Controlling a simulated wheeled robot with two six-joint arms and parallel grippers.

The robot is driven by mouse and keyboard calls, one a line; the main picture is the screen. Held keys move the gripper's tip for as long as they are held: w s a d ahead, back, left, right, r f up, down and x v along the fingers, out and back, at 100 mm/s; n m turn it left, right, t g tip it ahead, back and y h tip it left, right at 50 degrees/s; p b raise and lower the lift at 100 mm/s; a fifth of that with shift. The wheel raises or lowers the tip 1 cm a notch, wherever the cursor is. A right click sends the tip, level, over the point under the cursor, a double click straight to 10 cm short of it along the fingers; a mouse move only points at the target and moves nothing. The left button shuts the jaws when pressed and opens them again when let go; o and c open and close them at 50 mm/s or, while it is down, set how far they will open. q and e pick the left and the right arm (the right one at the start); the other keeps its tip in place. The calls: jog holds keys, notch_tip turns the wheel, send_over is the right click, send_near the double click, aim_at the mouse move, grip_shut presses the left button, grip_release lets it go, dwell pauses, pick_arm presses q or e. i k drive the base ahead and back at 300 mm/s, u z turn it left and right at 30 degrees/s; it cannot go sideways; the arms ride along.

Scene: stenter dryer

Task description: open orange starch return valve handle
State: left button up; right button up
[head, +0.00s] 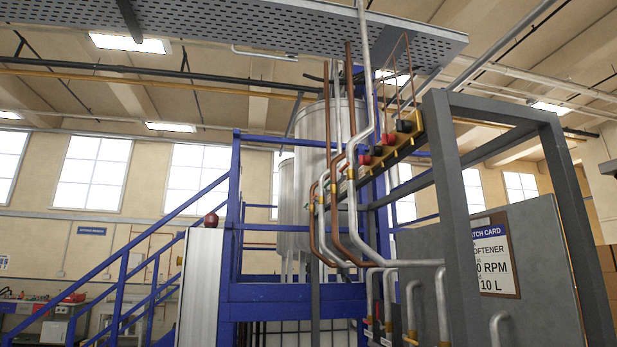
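No handle that I can clearly tell as the orange starch return valve handle shows in the head view. A red valve knob (388,139) and a black valve knob (404,126) sit on a yellow bracket (405,148) high on the pipework, right of centre. Small valve parts with red and yellow bits (410,338) show at the bottom edge on the lower pipes, partly cut off by the frame. Whether any of them is open or shut is too small to tell. Neither of my grippers is in view.
Copper and grey pipes (353,215) run down in front of a steel tank (313,130). A blue frame with a stair rail (150,240) stands left of them. A grey post frame (452,200) and a panel with a batch card (494,255) stand at right.

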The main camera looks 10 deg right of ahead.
aim_at(348, 163)
jog(key=z, duration=0.05)
jog(key=i, duration=0.9)
jog(key=z, duration=0.25)
